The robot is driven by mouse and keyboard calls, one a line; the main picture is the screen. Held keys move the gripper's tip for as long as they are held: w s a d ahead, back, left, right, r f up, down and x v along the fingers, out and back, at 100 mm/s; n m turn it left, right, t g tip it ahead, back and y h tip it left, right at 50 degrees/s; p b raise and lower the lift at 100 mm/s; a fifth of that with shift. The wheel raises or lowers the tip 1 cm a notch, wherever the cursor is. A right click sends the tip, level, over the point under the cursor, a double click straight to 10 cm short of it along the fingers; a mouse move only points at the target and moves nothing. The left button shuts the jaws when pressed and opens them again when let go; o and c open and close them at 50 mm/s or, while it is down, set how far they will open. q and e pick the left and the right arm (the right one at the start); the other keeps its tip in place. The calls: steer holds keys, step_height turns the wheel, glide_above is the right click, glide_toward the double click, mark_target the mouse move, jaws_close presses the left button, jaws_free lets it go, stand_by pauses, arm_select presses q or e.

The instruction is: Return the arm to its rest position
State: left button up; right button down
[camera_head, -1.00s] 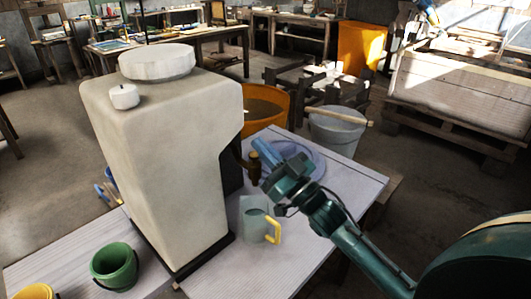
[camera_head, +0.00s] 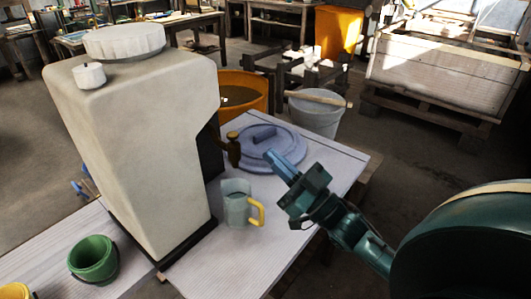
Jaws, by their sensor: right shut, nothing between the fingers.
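My right gripper (camera_head: 283,166) is at the end of the dark teal arm that comes in from the lower right. It is shut and empty, in the air over the right part of the table, in front of the blue round lid (camera_head: 286,146). A grey jug with a yellow handle (camera_head: 236,205) stands upright on the table, left of the gripper and apart from it. The large beige dispenser (camera_head: 135,135) with a dark brown tap (camera_head: 234,150) stands left of the jug. My left gripper is not in view.
A green bucket (camera_head: 94,262) and a yellow bucket (camera_head: 15,291) stand at the lower left. An orange tub (camera_head: 250,85) and a grey bucket (camera_head: 316,113) are behind the table (camera_head: 290,240). A wooden crate (camera_head: 440,75) is at the back right. The table front right of the jug is clear.

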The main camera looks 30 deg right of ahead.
arm_select(q)
steer(key=p, duration=0.2)
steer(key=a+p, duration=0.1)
steer(key=p, duration=0.1)
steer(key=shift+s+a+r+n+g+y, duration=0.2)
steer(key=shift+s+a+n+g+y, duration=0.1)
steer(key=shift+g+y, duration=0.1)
arm_select(e)
steer(key=s+a+f+g+h, duration=0.1)
steer(key=s+a+f+g, duration=0.2)
steer(key=f, duration=0.5)
steer(key=s+a+f+m+g+h, duration=0.1)
steer(key=s+a+f+g, duration=0.3)
steer(key=f, duration=0.4)
steer(key=s+a+f+g+h, duration=0.2)
steer(key=s+a+f+g, duration=0.2)
steer(key=f, duration=0.4)
steer(key=shift+s+a+h, duration=0.3)
steer(key=shift+s+a, duration=0.5)
steer(key=shift+a, duration=0.35)
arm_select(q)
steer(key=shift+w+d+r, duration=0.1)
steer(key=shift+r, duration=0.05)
